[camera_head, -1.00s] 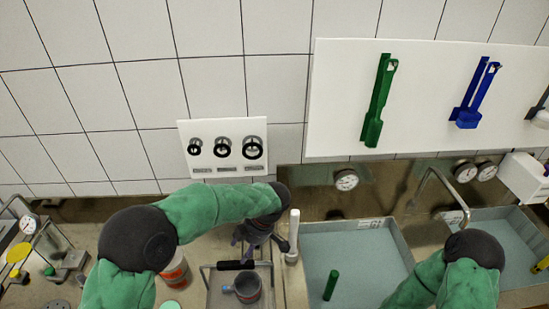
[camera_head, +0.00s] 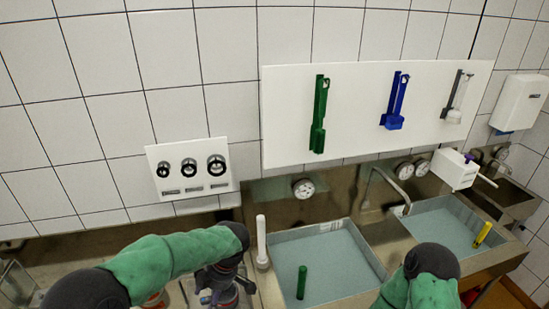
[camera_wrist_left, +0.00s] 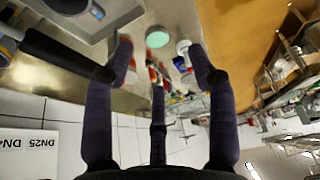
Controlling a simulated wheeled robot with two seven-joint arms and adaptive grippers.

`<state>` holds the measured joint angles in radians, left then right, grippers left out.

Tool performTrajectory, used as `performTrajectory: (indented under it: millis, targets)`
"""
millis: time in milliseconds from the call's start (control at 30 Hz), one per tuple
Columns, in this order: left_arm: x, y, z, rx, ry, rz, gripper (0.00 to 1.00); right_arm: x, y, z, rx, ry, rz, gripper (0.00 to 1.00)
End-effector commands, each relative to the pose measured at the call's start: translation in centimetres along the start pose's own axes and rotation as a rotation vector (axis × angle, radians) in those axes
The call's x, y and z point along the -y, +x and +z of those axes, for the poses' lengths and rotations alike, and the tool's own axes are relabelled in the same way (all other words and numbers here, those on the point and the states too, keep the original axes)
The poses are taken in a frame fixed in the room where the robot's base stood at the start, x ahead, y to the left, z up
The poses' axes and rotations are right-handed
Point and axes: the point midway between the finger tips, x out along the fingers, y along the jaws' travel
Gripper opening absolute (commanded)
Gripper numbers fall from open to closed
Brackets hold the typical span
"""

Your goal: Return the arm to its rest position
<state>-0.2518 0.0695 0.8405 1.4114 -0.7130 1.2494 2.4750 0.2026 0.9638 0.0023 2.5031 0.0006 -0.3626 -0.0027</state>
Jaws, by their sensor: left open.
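My left arm, in a green sleeve, comes in from the left in the head view. Its dark left gripper (camera_head: 222,285) hangs over the counter left of the sink, partly cut off by the lower edge. In the left wrist view the left gripper (camera_wrist_left: 161,58) has its dark fingers spread apart with nothing between them. The counter with a pale green disc (camera_wrist_left: 158,38) and small containers shows beyond the fingertips. My right arm's green sleeve and black joint show in front of the sinks; its gripper is out of view.
A water-filled sink (camera_head: 345,262) holds a green cylinder (camera_head: 302,282); a white upright handle (camera_head: 262,240) stands at its left. A second sink (camera_head: 440,228) lies right. A white wall board (camera_head: 350,120) carries green and blue tools. A tray (camera_wrist_left: 95,22) shows in the wrist view.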

Motion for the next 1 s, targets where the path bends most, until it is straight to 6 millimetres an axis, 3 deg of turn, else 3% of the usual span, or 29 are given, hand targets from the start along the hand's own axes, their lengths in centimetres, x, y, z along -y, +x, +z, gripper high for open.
performTrajectory:
  millis: [567, 767, 1000]
  targets:
    - [2.7, 6.9, 4.6, 0.199, 0.388, -0.077, 0.57, 0.0, 0.0, 0.0, 0.001, 0.000, 0.000, 0.51]
    - [5.3, 11.1, 7.5, 0.360, 0.622, -0.084, 0.57, 0.0, 0.0, 0.0, 0.000, 0.000, 0.000, 0.51]
    - [9.9, 16.6, 11.2, 0.601, 0.929, 0.011, 0.57, 0.0, 0.0, 0.0, 0.000, 0.000, 0.000, 0.51]
